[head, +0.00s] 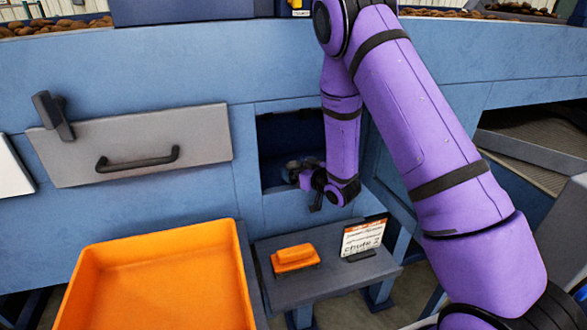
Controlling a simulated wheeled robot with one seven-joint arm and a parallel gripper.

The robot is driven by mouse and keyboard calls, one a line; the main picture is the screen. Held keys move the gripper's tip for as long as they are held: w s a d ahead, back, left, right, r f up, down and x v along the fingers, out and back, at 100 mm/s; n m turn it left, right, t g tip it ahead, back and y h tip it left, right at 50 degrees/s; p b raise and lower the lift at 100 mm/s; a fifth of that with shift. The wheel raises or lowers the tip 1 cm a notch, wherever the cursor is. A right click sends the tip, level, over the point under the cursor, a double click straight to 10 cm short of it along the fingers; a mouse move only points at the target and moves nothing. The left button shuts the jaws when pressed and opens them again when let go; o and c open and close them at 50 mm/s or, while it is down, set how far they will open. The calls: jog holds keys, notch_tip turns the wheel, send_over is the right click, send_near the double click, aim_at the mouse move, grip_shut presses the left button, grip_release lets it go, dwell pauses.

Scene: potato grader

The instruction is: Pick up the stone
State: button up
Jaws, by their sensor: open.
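My purple arm reaches down to a dark square opening in the blue machine front. My gripper (303,182) is at the mouth of this opening (276,138), pointing left, with its dark fingers apart. A small grey lump, which looks like the stone (291,168), shows at the fingers inside the opening. It is partly hidden by the gripper, and I cannot tell whether the fingers touch it.
Below the opening is a grey shelf (335,278) with an orange brush-like block (295,258) and a small sign (363,237). An empty orange tray (160,285) stands at the lower left. A grey panel with a black handle (138,160) is left of the opening.

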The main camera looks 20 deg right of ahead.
jog(key=shift+w+a, duration=0.1)
jog(key=c, duration=1)
jog(key=shift+c, duration=0.3)
jog(key=shift+r, duration=0.2)
